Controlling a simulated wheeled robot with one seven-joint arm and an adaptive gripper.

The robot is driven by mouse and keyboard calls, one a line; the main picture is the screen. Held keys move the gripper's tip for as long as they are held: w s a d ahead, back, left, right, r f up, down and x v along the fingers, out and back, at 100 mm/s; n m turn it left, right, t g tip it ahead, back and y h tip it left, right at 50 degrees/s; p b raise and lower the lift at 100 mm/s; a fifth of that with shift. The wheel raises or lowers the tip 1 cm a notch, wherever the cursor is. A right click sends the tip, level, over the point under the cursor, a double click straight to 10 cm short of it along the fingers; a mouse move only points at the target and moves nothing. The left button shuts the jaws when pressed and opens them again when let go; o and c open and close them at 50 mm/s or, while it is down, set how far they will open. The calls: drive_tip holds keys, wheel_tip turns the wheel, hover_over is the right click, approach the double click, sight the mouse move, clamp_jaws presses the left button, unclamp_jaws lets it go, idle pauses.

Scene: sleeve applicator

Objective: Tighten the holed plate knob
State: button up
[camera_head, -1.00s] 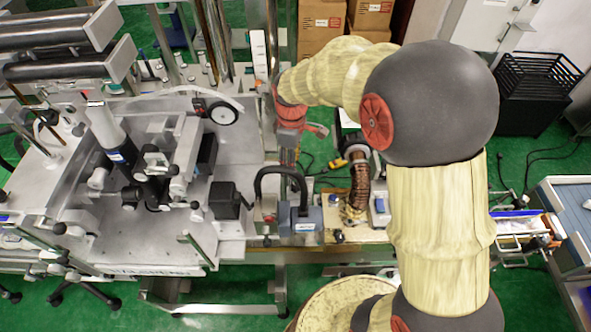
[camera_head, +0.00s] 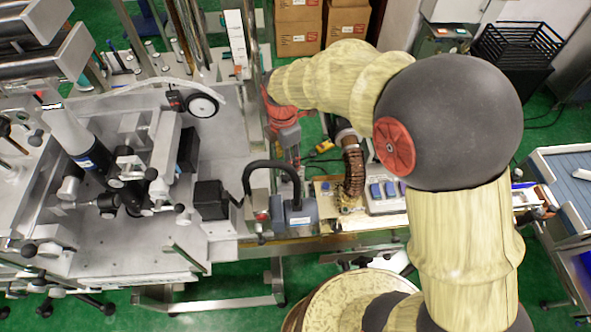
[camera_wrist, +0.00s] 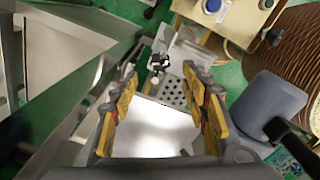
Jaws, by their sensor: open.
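In the wrist view, a grey holed plate (camera_wrist: 174,92) with rows of dark holes shows beyond and between my fingers. A small black-and-white knob (camera_wrist: 157,63) sits at the plate's far edge. My gripper (camera_wrist: 160,80) is open, with yellow-padded fingers on either side of the plate and nothing between them. The fingers look apart from the knob, though the exact distance is hard to tell. I cannot make out the plate or knob there.
A grey motor housing (camera_wrist: 268,103) stands right of my fingers, near a ribbed brown hose (camera_wrist: 235,30). Metal frame bars (camera_wrist: 75,95) lie close on the left. In the head view, the machine's metal bed (camera_head: 110,240) fills the left; cardboard boxes (camera_head: 298,25) stand behind.

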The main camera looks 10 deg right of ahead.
drive_tip(key=shift+f+n, duration=0.2)
drive_tip(key=shift+n, duration=0.2)
wheel_tip(320, 180, down, 8)
drive_tip(key=shift+r, duration=0.25)
drive_tip(key=shift+c, duration=0.8)
drive_tip(key=c, duration=1)
